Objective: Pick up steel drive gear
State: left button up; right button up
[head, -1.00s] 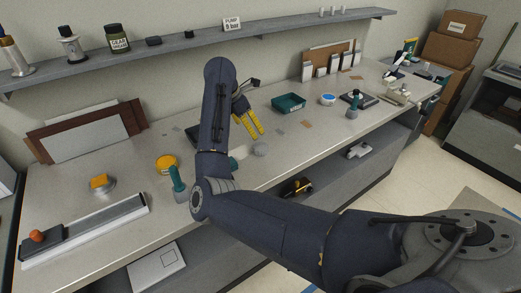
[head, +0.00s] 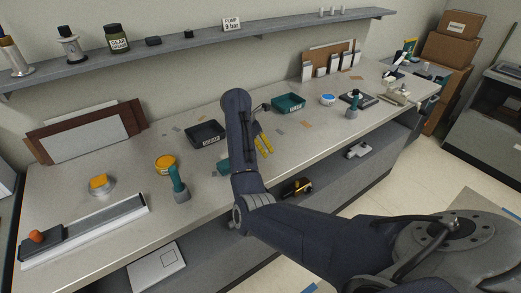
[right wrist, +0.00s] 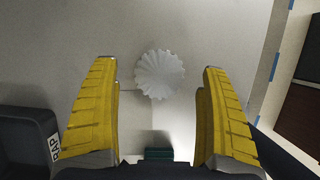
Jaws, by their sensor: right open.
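The steel drive gear (right wrist: 160,75) is a pale grey toothed disc lying on the bench top in the right wrist view. It appears centred between the fingertips of my right gripper (head: 264,145), whose yellow fingers are spread apart. No finger is seen touching the gear, and the gap in depth is hard to judge. In the head view I cannot make out the gear; my right arm and gripper cover that part of the bench. My left gripper is not in view.
A black scrap tray (head: 206,134) stands left of my right arm. A teal bin (head: 289,103) is behind the gripper. A yellow round tin (head: 166,164) and a teal-handled tool (head: 178,184) stand left on the bench (head: 130,175). A wall shelf (head: 200,43) runs above.

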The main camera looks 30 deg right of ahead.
jog(key=shift+x, duration=1)
jog(key=c, duration=1.6)
jog(key=shift+r, duration=0.1)
grip_shut()
jog(key=shift+r, duration=0.1)
